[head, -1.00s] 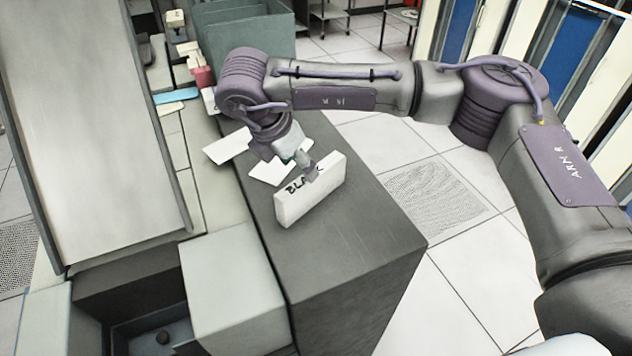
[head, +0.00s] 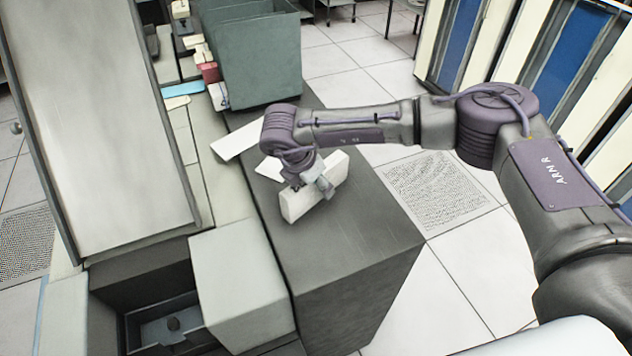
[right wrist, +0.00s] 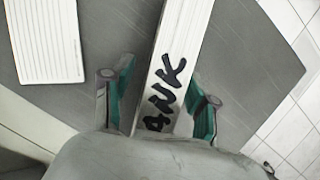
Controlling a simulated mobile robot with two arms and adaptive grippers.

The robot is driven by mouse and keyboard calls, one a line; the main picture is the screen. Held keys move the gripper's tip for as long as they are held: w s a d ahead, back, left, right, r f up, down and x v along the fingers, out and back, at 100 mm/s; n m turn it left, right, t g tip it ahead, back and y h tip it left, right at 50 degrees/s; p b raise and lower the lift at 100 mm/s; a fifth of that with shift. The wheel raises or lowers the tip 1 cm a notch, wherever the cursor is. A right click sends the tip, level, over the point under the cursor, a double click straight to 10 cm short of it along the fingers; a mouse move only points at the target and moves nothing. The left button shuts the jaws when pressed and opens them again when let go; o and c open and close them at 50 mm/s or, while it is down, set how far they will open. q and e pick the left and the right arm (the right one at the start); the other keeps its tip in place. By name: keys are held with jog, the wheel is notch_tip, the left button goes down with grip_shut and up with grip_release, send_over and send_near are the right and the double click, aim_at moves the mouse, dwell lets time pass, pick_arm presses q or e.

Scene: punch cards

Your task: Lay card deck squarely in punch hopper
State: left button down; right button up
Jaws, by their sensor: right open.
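The card deck (head: 301,204) is a white block standing on its narrow side on the dark cabinet top. In the right wrist view the deck (right wrist: 188,38) shows part of its black lettering, "ANK". My right gripper (head: 318,189) is over the deck. In the right wrist view its open fingers (right wrist: 160,98) stand on either side of the deck, with a gap visible on the left side. The punch hopper cannot be surely told; a dark recess (head: 165,325) lies at the lower left. My left gripper is not in view.
Loose white cards (head: 237,140) lie behind the deck, and a lined sheet (right wrist: 45,38) shows in the wrist view. A grey-green bin (head: 255,60) stands at the back. A pale box (head: 238,285) stands at the front left. The front of the cabinet top (head: 340,245) is clear.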

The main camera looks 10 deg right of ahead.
grip_shut()
jog(key=shift+r, duration=0.15)
